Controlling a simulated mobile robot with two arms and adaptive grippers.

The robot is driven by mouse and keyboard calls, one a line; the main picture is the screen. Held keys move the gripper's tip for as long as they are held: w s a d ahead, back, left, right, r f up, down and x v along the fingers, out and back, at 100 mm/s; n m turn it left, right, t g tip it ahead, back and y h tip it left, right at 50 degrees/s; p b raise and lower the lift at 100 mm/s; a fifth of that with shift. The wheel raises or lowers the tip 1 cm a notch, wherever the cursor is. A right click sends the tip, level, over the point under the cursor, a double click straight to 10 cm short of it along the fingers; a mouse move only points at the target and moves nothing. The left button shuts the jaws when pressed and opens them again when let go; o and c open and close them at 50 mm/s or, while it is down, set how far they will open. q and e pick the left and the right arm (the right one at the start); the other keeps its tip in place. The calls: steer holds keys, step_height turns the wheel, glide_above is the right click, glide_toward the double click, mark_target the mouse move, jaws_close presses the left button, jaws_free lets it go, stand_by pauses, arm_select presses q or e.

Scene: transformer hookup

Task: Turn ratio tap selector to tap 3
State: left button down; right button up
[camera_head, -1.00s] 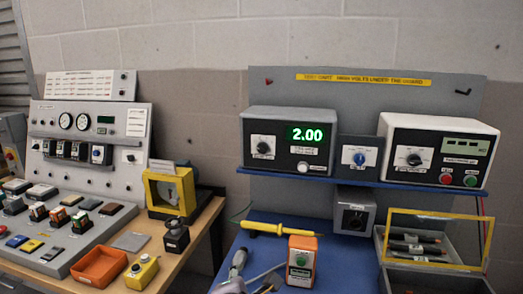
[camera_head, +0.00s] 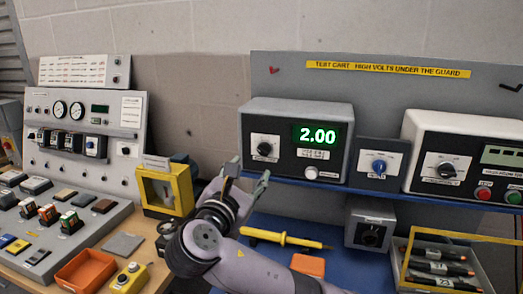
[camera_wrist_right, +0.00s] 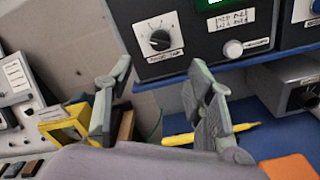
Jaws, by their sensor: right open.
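A dark instrument box (camera_head: 290,168) with a green 2.00 readout (camera_head: 317,135) stands on the blue shelf. The black pointer knob (camera_head: 265,147) on its left face, likely the ratio tap selector, has a small label too blurred to read surely. In the right wrist view the knob (camera_wrist_right: 160,40) shows large, its pointer's exact setting unclear. My right gripper (camera_head: 248,173) is open and empty, below and left of the knob and apart from it. In the wrist view its spread fingers (camera_wrist_right: 158,85) are below the knob. My left gripper is not in view.
A small box with a blue knob (camera_head: 378,167) and a white unit (camera_head: 465,160) stand to the right. Below the shelf are a grey knob box (camera_head: 371,235), a yellow probe (camera_head: 285,238) and an open tray (camera_head: 440,285). A yellow frame (camera_head: 165,193) stands left of my gripper.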

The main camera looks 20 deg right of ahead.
mark_target(262, 152)
steer(key=p+x, duration=0.1)
steer(key=x, duration=0.9)
steer(key=shift+d+p, duration=0.1)
steer(key=shift+p, duration=0.25)
steer(key=shift+w+d, duration=0.3)
steer(key=shift+w, duration=0.2)
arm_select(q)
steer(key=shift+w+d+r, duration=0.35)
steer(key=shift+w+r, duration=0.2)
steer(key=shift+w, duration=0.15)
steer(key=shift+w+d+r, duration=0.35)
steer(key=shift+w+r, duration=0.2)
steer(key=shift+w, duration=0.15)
arm_select(e)
steer(key=c, duration=1.2)
